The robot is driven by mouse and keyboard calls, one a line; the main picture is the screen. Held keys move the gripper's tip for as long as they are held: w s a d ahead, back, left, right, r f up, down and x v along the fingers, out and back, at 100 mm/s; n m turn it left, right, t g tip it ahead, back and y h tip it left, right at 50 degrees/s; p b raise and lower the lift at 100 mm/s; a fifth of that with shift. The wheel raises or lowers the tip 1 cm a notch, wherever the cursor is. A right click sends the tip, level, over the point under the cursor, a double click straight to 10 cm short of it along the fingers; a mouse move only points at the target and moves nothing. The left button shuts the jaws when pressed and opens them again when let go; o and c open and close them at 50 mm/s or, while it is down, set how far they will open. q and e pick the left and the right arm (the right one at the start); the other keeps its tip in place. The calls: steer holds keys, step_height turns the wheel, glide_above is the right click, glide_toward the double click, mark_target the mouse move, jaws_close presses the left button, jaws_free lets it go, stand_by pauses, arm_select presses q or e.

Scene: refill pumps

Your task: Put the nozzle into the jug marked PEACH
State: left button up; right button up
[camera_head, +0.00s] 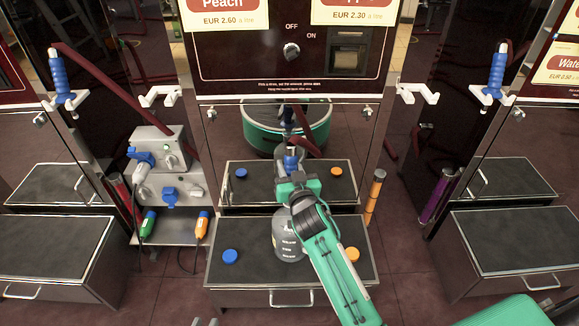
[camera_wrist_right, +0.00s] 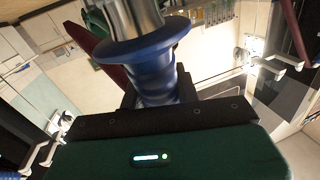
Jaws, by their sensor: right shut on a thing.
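A grey jug (camera_head: 286,238) stands on the dark top of the drawer unit below the Peach pump. My right forearm covers part of it, and its lettering is too small to read. My right gripper (camera_head: 297,182) is shut on the blue nozzle (camera_head: 291,162) above the jug. In the right wrist view the nozzle (camera_wrist_right: 156,75) shows a blue grip, a wide collar and a metal part. Whether its spout is inside the jug's mouth is hidden. The tips of my left gripper (camera_head: 204,322) just show at the bottom edge, apart and empty.
A blue cap (camera_head: 230,256) and an orange cap (camera_head: 351,254) lie beside the jug; the glossy pump front mirrors them. Other blue nozzles hang at the left (camera_head: 60,78) and right (camera_head: 497,72). A grey machine (camera_head: 160,150) stands left of the drawer.

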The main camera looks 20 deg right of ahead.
steer(key=shift+f+b, duration=0.55)
steer(key=shift+f, duration=0.4)
steer(key=o, duration=1.2)
steer(key=shift+r, duration=0.1)
steer(key=s+p, duration=0.1)
steer(key=s, duration=0.6)
steer(key=s+p, duration=0.1)
steer(key=s, duration=0.5)
steer(key=shift+s+a, duration=0.2)
steer(key=shift+s, duration=0.2)
